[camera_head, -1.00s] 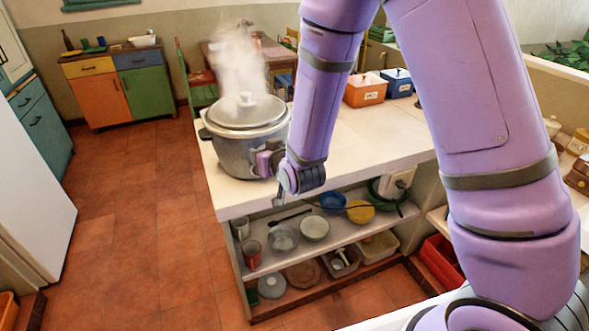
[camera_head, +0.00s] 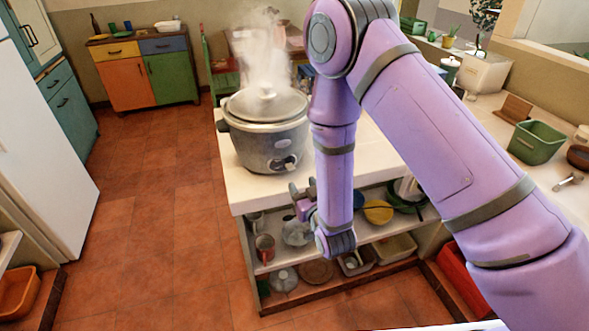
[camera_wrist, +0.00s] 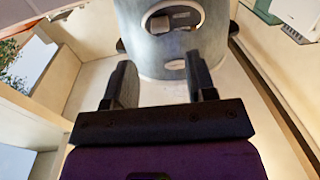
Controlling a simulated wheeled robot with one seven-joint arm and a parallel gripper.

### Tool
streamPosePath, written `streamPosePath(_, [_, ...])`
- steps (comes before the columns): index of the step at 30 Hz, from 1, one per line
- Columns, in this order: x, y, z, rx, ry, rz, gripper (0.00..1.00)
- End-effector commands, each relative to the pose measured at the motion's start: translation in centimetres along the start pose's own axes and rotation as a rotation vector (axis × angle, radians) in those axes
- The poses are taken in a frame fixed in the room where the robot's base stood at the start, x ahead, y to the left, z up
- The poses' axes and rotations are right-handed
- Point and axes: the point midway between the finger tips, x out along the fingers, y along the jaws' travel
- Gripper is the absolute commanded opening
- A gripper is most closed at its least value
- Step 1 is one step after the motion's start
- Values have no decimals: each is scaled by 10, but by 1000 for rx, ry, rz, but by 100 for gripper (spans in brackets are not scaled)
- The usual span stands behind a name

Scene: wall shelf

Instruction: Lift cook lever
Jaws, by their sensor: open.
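A grey rice cooker (camera_head: 258,145) with a lid stands upright on the white counter, with steam rising above it. Its front panel, with a small pale switch part (camera_head: 290,160), faces my side; the cook lever's position is too small to tell. My gripper (camera_head: 302,188) is open and empty, in front of the counter's near edge and below the panel, apart from the cooker. In the wrist view, the open fingers (camera_wrist: 160,75) point toward the cooker (camera_wrist: 170,45), whose oval panel (camera_wrist: 172,17) shows at the top, with a pale oval part (camera_wrist: 175,64) between the fingertips.
The white counter (camera_head: 245,190) has bare room around the cooker's front. Below it, open shelves hold a red cup (camera_head: 264,248), a yellow bowl (camera_head: 378,212) and other dishes, close to my gripper. A white fridge (camera_head: 40,140) stands at left; the tiled floor between is clear.

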Motion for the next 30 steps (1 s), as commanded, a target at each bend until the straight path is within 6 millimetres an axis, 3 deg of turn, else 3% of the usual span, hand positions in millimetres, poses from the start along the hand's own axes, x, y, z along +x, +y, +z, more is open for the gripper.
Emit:
streamPosePath(6, [41, 0, 0, 1, 2, 0, 51])
streamPosePath(12, [68, 1, 0, 0, 1, 1, 51])
streamPosePath(18, [80, 0, 0, 0, 0, 1, 51])
streamPosePath(26, [82, 0, 0, -1, -1, 0, 51])
streamPosePath(27, [82, 0, 0, 0, -1, 0, 49])
streamPosePath(30, [82, 0, 0, 0, -1, 0, 26])
